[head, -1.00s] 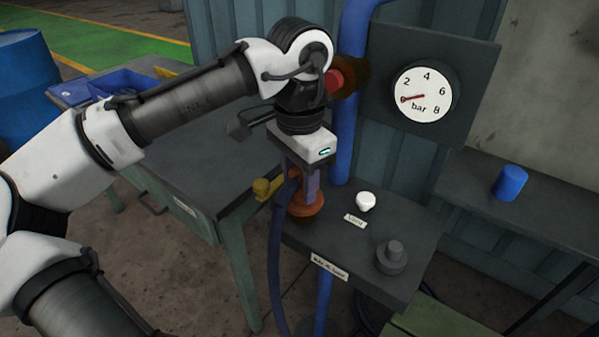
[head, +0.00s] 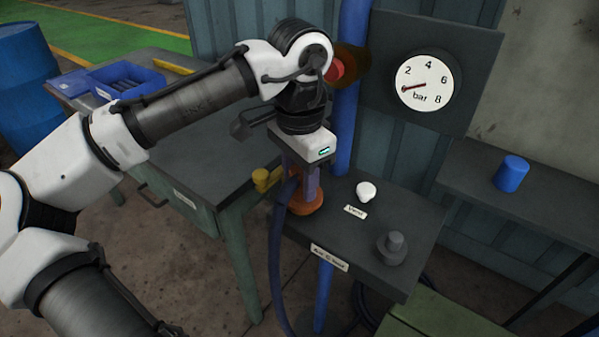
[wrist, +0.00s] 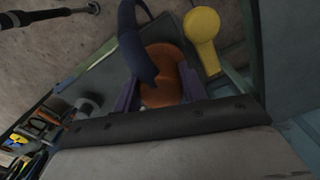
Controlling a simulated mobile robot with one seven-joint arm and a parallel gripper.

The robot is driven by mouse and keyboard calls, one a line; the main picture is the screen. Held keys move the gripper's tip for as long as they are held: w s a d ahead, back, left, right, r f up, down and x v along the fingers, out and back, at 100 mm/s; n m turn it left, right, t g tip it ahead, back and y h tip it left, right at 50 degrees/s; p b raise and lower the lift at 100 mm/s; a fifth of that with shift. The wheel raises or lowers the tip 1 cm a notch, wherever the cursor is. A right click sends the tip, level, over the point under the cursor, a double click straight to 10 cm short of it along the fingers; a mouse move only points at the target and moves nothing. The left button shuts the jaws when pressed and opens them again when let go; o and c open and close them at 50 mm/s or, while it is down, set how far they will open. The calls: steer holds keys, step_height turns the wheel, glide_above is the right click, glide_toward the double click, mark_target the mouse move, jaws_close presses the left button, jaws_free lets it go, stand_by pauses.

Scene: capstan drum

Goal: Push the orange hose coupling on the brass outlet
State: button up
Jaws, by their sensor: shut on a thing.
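The orange hose coupling (head: 308,205) stands at the left end of the dark bench in the head view. It also shows in the wrist view (wrist: 164,75) between the purple fingers. My gripper (head: 304,190) points down from above and is shut on the coupling. A blue hose (head: 275,265) hangs from it past the bench's left edge and crosses in front of it in the wrist view (wrist: 135,45). I cannot make out the brass outlet; the coupling and fingers cover that spot, so how far the coupling sits on it cannot be told.
A yellow handle (head: 264,179) is close beside the coupling on the left. On the bench (head: 345,228) are a white knob (head: 366,191) and a grey knob (head: 394,246). A pressure gauge (head: 425,82) is behind, its needle at the low end. A blue pipe (head: 343,130) stands behind my gripper.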

steer(key=o, duration=1.2)
